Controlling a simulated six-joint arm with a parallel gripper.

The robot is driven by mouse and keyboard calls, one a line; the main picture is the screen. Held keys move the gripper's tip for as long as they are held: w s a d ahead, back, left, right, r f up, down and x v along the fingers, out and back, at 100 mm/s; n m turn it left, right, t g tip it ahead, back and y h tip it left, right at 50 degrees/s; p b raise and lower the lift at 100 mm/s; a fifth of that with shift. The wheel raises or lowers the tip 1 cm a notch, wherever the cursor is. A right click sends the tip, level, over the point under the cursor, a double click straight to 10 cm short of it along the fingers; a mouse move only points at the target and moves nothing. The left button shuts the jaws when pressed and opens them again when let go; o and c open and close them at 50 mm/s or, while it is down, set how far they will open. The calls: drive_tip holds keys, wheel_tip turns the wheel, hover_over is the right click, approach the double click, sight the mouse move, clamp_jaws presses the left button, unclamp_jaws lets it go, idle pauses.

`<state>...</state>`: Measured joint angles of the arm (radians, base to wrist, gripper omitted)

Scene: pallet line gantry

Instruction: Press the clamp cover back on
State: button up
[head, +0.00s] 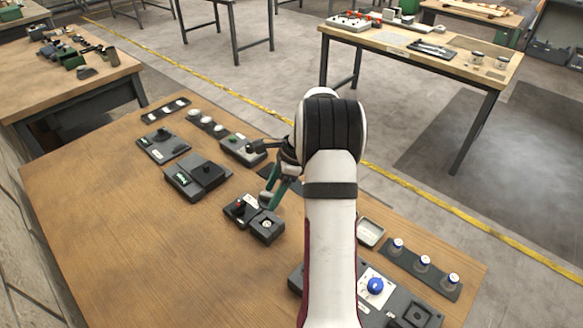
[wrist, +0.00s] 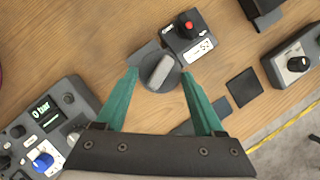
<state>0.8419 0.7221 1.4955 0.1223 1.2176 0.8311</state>
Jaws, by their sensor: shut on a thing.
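My gripper (wrist: 160,60) has two green fingers, one on each side of a round dark cover (wrist: 174,82) with a raised grey bar across it. It is shut on this cover. The cover overlaps a dark square block (wrist: 141,56) in the wrist view, and I cannot tell whether it is seated there. The block (head: 267,235) also shows in the head view, just below my gripper's fingers (head: 268,198). The arm partly hides this area in the head view.
A box with a red button (wrist: 187,27) adjoins the block. A device with a blue knob (head: 375,286) and several blue-capped bottles (head: 422,263) stand at the right. Other devices, including a black box (head: 205,175), stand at the left. The table's front left (head: 130,260) is clear.

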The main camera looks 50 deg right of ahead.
drive_tip(key=shift+s+a+n, duration=0.2)
drive_tip(key=shift+a+n, duration=0.3)
drive_tip(key=shift+a, duration=0.2)
drive_tip(key=shift+s+a+f, duration=0.1)
drive_tip(key=shift+a+f, duration=0.05)
drive_tip(key=shift+a, duration=0.05)
drive_tip(key=shift+f, duration=3)
drive_tip(key=shift+f, duration=0.15)
drive_tip(key=o, duration=1.4)
drive_tip(key=shift+c, duration=0.2)
drive_tip(key=shift+r, duration=3.5)
